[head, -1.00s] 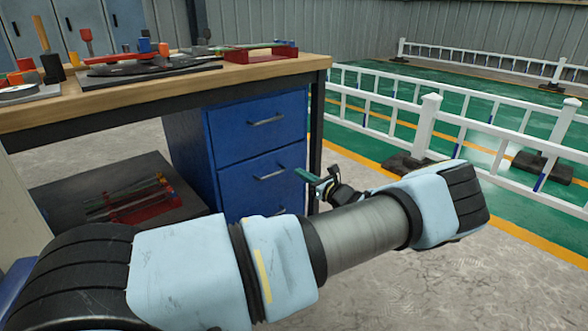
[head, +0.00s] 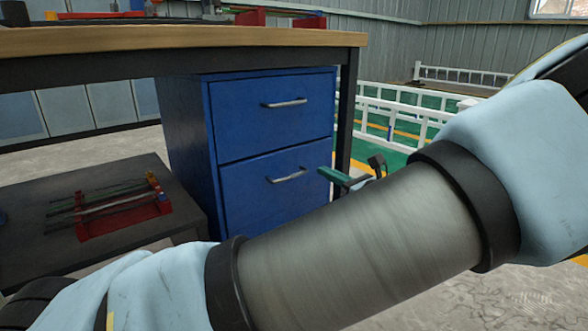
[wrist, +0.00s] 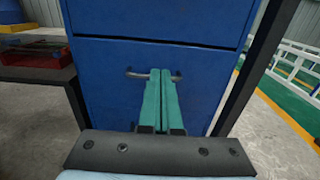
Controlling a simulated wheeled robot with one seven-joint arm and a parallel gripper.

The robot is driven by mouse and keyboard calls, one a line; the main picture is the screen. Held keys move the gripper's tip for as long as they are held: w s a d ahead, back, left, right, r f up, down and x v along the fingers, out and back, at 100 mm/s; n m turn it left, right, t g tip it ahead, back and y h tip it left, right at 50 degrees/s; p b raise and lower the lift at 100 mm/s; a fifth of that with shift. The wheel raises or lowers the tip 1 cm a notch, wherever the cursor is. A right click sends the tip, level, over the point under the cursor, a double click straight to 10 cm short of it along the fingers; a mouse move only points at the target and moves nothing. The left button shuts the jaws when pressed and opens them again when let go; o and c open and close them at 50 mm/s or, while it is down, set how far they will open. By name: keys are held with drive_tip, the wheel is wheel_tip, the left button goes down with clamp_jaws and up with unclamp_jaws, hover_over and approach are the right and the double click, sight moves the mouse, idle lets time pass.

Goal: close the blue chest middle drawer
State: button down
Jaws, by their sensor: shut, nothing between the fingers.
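The blue chest (head: 188,135) stands under the workbench. Its middle drawer (head: 245,200) has a silver bar handle (head: 287,175); its front looks about flush with the top drawer (head: 255,125), though a small gap cannot be ruled out. My gripper (head: 322,173) has teal fingers, shut and empty, just right of the handle in the head view. In the wrist view the gripper (wrist: 160,72) points at a blue drawer front (wrist: 110,90), its fingertips overlapping the middle of the handle (wrist: 133,74). Contact cannot be told. The chest's lower part is hidden by my arm in the head view.
The workbench top (head: 180,38) is above the chest, and a dark leg (head: 345,120) stands close to its right side. A low dark shelf (head: 35,220) with a red rack (head: 120,222) is at left. White railings (head: 400,115) stand behind on the right.

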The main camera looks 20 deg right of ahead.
sight(287, 152)
drive_tip(key=b+x, duration=0.6)
drive_tip(key=x, duration=0.6)
drive_tip(key=shift+w+a+f, duration=0.15)
drive_tip(key=shift+w, duration=0.25)
drive_tip(key=shift+w+a, duration=0.1)
drive_tip(key=shift+w, duration=0.3)
